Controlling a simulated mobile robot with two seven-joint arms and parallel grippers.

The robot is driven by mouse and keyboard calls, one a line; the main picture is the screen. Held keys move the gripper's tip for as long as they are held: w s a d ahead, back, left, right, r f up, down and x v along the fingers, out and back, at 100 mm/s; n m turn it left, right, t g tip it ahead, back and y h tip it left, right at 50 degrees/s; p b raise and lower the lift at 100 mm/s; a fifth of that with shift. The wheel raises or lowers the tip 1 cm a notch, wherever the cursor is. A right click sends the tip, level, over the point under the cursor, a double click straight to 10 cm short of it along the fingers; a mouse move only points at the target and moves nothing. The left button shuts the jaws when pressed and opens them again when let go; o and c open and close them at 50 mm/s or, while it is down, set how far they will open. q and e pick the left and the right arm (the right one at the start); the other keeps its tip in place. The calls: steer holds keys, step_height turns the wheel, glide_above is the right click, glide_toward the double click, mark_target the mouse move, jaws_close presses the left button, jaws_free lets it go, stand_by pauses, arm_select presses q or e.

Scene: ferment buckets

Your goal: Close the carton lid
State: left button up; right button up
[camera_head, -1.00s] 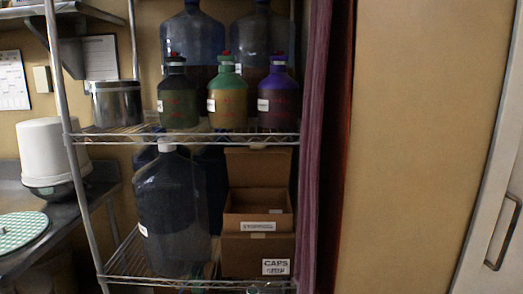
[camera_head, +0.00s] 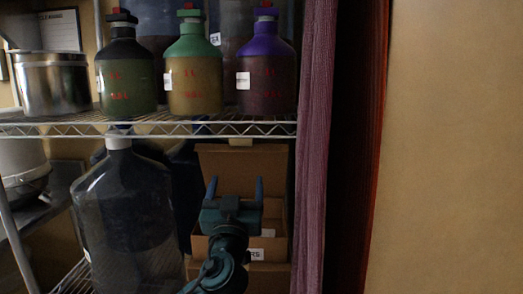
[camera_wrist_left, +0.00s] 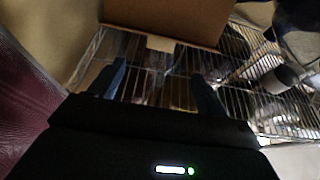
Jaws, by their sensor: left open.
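The open carton (camera_head: 278,243) stands on the lower shelf, partly hidden behind my left arm. Its brown lid (camera_head: 240,166) stands up at the back, with a pale tab (camera_head: 240,142) at its top edge. My left gripper (camera_head: 235,188) is open and empty in front of the lid, its two fingers pointing up. In the left wrist view, the gripper (camera_wrist_left: 161,88) is spread below a brown panel that looks like the lid (camera_wrist_left: 170,14), with the tab (camera_wrist_left: 160,44) at its edge. I cannot tell whether they touch. My right gripper is not in view.
A large clear jug (camera_head: 130,215) stands left of the carton. The wire shelf (camera_head: 200,127) runs close above the lid and holds several small jugs. A purple curtain (camera_head: 315,150) hangs just right of the carton.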

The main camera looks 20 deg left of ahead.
mark_target(241, 143)
arm_select(q)
steer(key=p+x, duration=0.3)
steer(key=x, duration=0.9)
steer(key=shift+s+a+r, duration=0.1)
steer(key=shift+r, duration=0.1)
steer(key=shift+w+a, duration=0.1)
steer(key=shift+w, duration=0.25)
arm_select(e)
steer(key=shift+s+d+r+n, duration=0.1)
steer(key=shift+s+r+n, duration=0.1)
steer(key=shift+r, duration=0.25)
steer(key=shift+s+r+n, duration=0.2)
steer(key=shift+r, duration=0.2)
